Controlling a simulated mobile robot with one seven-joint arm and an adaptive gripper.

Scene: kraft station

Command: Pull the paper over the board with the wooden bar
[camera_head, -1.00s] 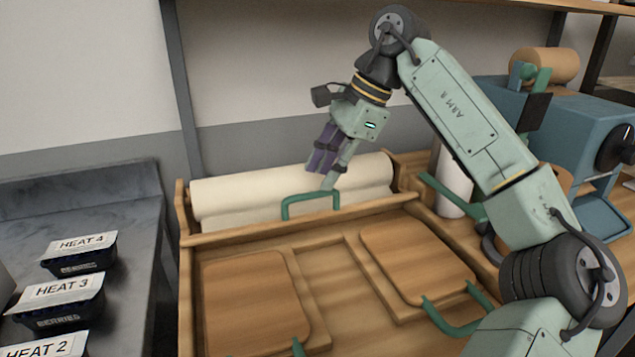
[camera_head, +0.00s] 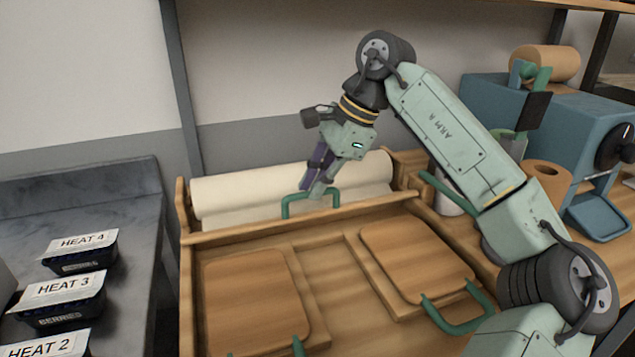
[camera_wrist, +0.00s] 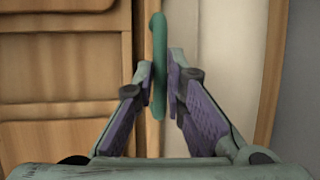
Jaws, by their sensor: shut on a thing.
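The paper (camera_head: 235,190) is a wide cream roll at the back of a wooden station; it also shows pale in the wrist view (camera_wrist: 215,50). The wooden bar (camera_head: 235,236) runs across in front of the roll and carries a green handle (camera_head: 286,209). My gripper (camera_head: 312,191) is at the top of this handle. In the wrist view its purple-padded fingers (camera_wrist: 160,85) are closed around the green handle (camera_wrist: 159,35), one on each side. The board (camera_head: 255,300) lies in front of the bar. Paper under the bar is hidden.
A second board (camera_head: 415,258) lies to the right, with a green handle (camera_head: 460,318) at its front. Labelled black trays (camera_head: 75,290) stand on the dark counter at left. A blue machine (camera_head: 560,110) stands at right. The space above the boards is clear.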

